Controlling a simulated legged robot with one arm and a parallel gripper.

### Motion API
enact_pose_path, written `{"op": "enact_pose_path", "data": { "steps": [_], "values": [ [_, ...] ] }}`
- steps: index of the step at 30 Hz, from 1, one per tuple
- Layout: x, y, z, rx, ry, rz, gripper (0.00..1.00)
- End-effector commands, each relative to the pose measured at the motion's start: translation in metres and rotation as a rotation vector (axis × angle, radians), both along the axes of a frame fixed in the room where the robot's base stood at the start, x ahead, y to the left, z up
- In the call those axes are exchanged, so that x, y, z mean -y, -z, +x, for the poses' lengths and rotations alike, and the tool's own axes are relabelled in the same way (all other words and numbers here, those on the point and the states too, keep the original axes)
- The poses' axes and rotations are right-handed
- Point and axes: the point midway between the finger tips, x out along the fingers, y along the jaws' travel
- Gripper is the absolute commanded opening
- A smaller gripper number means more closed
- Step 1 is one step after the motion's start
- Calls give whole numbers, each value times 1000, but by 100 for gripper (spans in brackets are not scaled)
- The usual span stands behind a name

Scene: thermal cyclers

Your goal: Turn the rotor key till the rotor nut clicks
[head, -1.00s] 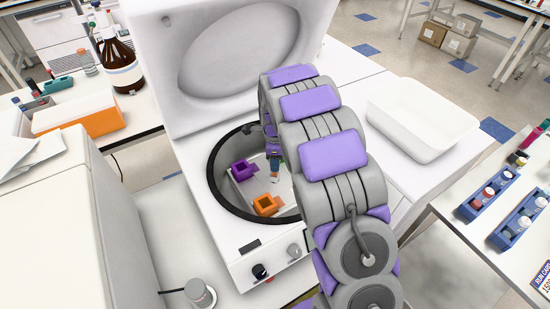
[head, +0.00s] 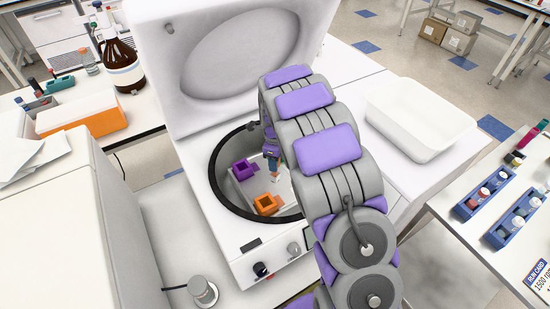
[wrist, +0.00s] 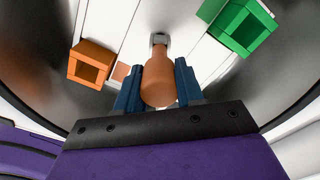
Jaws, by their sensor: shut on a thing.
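The centrifuge's open bowl (head: 221,201) holds a pale rotor (head: 250,187) with a purple bucket (head: 243,170) and an orange bucket (head: 266,204). The orange bucket (wrist: 91,62) and a green bucket (wrist: 243,26) show in the wrist view. My gripper (wrist: 158,90) has its blue fingers shut on the orange-brown handle of the rotor key (wrist: 159,70). The key's far end meets a small grey fitting, seemingly the rotor nut (wrist: 159,39), on the pale rotor. The exact fit of key and nut is too small to tell. In the head view my gripper (head: 274,165) is inside the bowl, partly hidden by my arm.
The raised lid (head: 240,50) stands behind the bowl. Knobs (head: 261,269) are on the front panel. A white tray (head: 422,118) lies to the right, and blue tube racks (head: 486,194) stand on the right table. A brown bottle (head: 119,62) stands at the back left.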

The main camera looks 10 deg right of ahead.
Motion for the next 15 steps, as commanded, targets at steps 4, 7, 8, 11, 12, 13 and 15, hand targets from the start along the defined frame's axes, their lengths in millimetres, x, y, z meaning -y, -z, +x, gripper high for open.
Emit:
{"op": "enact_pose_path", "data": {
  "steps": [4,7,8,11,12,13,15],
  "values": [
    [1,-1,0,2,29,-1,0],
    [1,0,0,2,30,0,0],
    [1,0,0,2,30,0,0],
    [1,0,0,2,30,0,0],
    [1,0,0,2,30,0,0],
    [1,0,0,2,33,0,0],
    [1,-1,0,2,49,0,0]
  ]
}}
